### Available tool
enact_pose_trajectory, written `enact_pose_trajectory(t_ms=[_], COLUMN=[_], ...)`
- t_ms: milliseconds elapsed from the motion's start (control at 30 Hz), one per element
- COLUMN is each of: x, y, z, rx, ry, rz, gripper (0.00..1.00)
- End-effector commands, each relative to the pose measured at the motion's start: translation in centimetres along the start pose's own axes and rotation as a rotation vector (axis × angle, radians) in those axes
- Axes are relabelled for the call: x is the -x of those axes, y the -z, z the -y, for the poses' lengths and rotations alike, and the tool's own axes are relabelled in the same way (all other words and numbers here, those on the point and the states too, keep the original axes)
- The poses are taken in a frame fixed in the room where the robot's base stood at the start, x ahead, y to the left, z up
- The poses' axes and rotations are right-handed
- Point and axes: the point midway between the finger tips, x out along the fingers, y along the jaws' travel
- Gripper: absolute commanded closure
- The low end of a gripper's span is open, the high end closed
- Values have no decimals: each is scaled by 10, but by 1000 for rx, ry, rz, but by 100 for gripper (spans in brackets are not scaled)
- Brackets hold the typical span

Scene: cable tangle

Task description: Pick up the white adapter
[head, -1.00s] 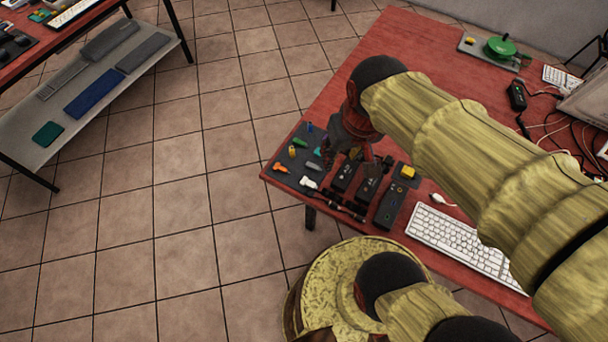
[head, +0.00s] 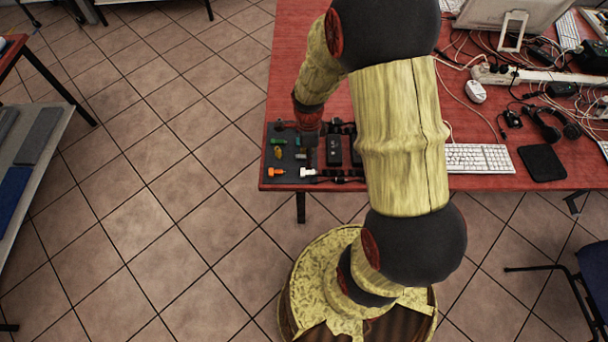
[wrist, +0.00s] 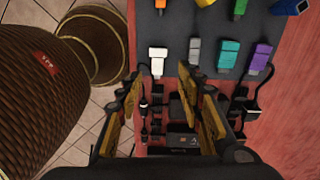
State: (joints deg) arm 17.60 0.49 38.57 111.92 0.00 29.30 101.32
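The white adapter (head: 308,172) lies near the front edge of a dark mat (head: 267,160) at the table's left corner. In the wrist view the white adapter (wrist: 158,60) lies just beyond my fingertips, roughly centred between them and apart from both. My gripper (wrist: 160,76) is open, with nothing between its fingers at the tips. In the head view my arm hangs over the mat and its fingers are too small and dark to make out.
Grey (wrist: 195,50), teal (wrist: 229,54) and purple (wrist: 261,57) adapters lie in a row beside the white one. An orange adapter (head: 276,172) lies left of it in the head view. Dark cables and black boxes (head: 334,150) sit to the right. A keyboard (head: 480,158) stands farther right.

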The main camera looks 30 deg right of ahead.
Motion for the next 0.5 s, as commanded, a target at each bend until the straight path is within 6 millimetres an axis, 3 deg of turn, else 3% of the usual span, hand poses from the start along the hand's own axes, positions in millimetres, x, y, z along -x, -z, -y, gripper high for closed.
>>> enact_pose_trajectory(t_ms=[167,500], x=[-4,-33], y=[0,-2], z=[1,0], rx=[-92,-93], ry=[5,4], rz=[1,1], gripper=[63,63])
